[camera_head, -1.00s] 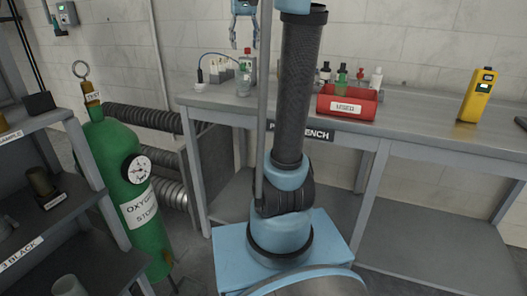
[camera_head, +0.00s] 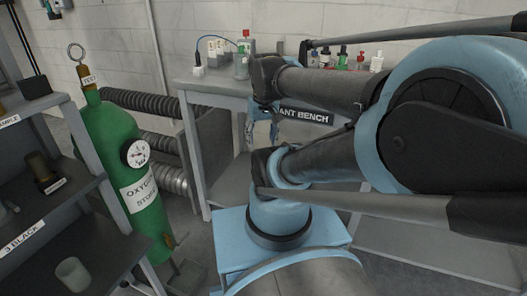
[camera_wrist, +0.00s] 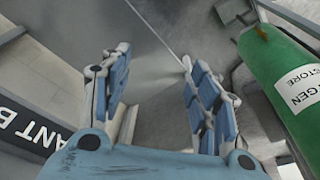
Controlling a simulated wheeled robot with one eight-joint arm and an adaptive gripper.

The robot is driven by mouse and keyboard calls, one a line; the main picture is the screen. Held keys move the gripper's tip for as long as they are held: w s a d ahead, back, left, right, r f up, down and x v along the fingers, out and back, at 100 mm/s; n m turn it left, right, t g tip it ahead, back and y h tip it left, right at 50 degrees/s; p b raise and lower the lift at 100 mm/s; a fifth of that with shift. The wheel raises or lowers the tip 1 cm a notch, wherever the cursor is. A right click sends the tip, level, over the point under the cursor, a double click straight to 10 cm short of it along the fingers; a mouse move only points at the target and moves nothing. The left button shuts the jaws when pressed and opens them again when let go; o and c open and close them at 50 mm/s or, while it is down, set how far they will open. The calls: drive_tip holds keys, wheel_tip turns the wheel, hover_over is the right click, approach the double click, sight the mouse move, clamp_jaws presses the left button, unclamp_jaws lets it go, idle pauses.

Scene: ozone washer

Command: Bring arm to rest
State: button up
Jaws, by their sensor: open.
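My gripper (camera_head: 262,130) hangs below my folded arm in the head view, in front of the bench's front edge and partly hard to make out there. In the wrist view, my gripper (camera_wrist: 155,68) shows two blue fingers spread apart with nothing between them, above the grey floor. My arm is bent, and its large blue joint fills the right side of the head view. It hides much of the bench.
The green oxygen cylinder (camera_head: 118,165) stands left of my base; it also shows at right in the wrist view (camera_wrist: 285,75). A dark shelf (camera_head: 75,245) is further left. The bench (camera_head: 215,82) holds several bottles (camera_head: 343,56). Hoses (camera_head: 160,141) run behind the cylinder.

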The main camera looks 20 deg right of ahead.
drive_tip(key=s+f, duration=0.1)
drive_tip(key=f, duration=0.1)
drive_tip(key=s+f, duration=0.1)
drive_tip(key=f, duration=0.1)
drive_tip(key=shift+s+d, duration=0.15)
